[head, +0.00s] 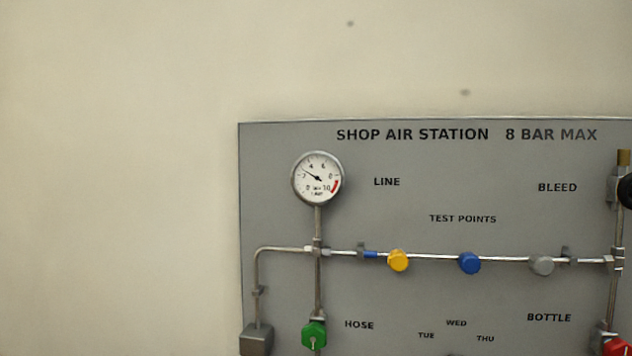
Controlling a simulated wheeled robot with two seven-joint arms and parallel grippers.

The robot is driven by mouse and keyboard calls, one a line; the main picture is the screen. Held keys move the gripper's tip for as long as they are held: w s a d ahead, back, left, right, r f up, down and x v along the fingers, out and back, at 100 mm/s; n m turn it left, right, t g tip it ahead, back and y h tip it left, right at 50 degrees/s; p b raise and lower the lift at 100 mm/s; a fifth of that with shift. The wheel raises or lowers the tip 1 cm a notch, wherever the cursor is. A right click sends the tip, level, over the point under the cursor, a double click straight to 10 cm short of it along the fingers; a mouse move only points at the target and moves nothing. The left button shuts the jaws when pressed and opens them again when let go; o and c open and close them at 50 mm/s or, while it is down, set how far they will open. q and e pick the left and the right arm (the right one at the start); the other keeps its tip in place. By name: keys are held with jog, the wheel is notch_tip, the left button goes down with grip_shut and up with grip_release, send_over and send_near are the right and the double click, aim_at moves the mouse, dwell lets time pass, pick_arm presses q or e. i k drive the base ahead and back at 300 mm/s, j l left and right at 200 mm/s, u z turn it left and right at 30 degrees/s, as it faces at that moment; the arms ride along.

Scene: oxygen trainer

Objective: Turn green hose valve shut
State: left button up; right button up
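The green hose valve (314,335) is a green knob low on the grey panel, left of the HOSE label. A pale pointer mark on its face looks about vertical, running toward the bottom. It sits on a vertical metal pipe that rises to the round white LINE gauge (317,178). The gauge needle points to the upper left. The picture's bottom edge lies just below the knob. Neither of my grippers shows in the head view.
The grey panel (420,290) hangs on a beige wall. A horizontal pipe carries yellow (398,261), blue (469,264) and grey (542,266) knobs. A red knob (617,347) is cut off at lower right, and a black knob (626,190) at the right edge.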

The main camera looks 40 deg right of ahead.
aim_at(313, 334)
jog(key=z, duration=2)
